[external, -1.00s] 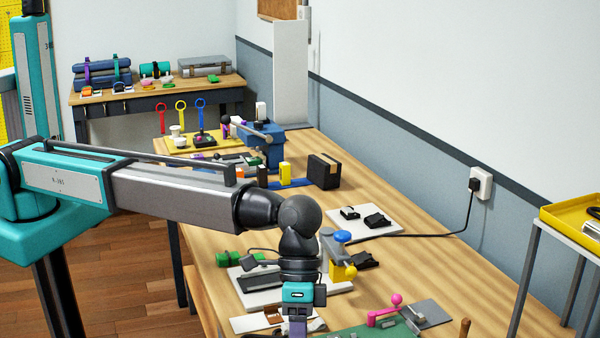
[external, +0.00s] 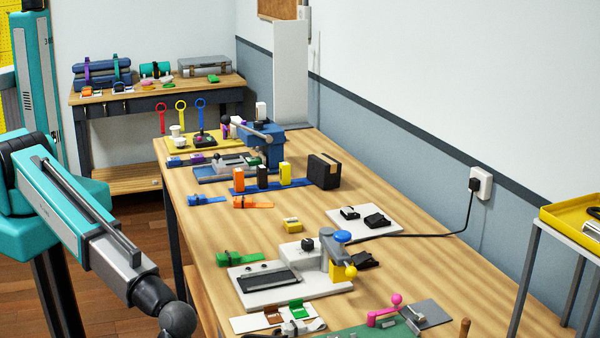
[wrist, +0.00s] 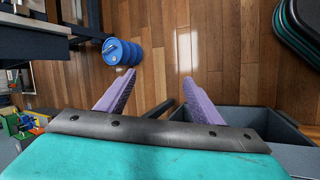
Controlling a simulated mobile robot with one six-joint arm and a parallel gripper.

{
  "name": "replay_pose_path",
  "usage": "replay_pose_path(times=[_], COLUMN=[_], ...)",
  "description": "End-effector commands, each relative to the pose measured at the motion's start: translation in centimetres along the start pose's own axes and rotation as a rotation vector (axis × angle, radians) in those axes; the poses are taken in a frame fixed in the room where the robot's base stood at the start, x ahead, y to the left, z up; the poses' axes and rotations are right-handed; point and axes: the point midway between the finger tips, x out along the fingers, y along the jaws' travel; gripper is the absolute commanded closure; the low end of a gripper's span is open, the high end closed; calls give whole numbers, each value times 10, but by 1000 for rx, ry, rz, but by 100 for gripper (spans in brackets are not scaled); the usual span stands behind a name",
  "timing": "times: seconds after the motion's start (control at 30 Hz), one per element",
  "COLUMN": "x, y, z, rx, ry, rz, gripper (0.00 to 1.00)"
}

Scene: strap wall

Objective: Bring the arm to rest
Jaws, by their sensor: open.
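My arm (external: 85,225) shows at the lower left of the external view, angled down and off the left side of the workbench (external: 210,225). Its end is cut off by the bottom edge there. In the wrist view my gripper (wrist: 155,92) has its two purple fingers wide apart, with nothing between them.
A blue drum (wrist: 122,53) stands on the floor in the wrist view. A dark open bin (wrist: 262,120) is at the lower right. The bench carries a white fixture (external: 290,285), a blue fixture (external: 262,145) and several coloured straps and clips.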

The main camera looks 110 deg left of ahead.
Motion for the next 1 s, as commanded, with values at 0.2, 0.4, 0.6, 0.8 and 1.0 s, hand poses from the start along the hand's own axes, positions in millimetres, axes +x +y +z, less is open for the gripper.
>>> replay_pose_path(times=[0.2,0.4,0.6,0.8,1.0], x=[29,46,57,62,61], y=[-104,-192,-275,-352,-422], z=[8,24,47,79,117], rx=[54,111,169,227,288], ry=[-21,-60,-119,-196,-290], rz=[-136,-254,-365,-466,-553], gripper=[39,39,39,39,39])
